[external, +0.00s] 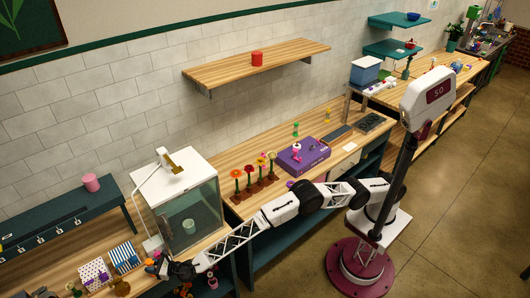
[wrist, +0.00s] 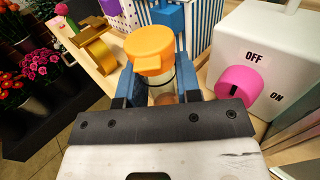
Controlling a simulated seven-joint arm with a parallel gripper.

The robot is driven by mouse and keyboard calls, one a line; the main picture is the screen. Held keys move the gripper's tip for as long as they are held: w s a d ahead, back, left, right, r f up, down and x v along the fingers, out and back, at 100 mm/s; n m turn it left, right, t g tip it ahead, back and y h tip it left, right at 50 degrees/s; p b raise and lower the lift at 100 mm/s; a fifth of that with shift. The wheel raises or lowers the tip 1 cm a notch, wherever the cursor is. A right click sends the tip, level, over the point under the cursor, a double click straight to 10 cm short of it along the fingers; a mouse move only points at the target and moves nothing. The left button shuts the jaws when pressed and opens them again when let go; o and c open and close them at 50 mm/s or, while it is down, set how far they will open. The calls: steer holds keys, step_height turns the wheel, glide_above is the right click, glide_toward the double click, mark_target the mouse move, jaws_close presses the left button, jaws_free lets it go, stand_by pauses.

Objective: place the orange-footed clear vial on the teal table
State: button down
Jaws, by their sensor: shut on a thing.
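My gripper (wrist: 158,82) is shut on a clear vial (wrist: 160,90) with an orange end piece (wrist: 149,52). In the wrist view the orange piece is at the upper end, beyond the blue fingers; the vial's lower part is hidden behind the gripper body. In the external view my gripper (external: 163,268) is low at the left, over the wooden bench, with a small orange spot by its tip.
A white box with a pink ON/OFF knob (wrist: 238,85) is close right of my gripper. A glass-sided cabinet (external: 185,205) stands right of my gripper; flower buckets (wrist: 35,75) are at the left.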

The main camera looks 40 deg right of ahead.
mark_target(149, 261)
steer(key=shift+r, duration=0.15)
steer(key=shift+r, duration=1.75)
steer(key=s+d, duration=0.2)
steer(key=d, duration=0.5)
steer(key=s+d+r, duration=0.1)
steer(key=s+d, duration=0.2)
steer(key=d, duration=0.5)
steer(key=shift+r, duration=0.15)
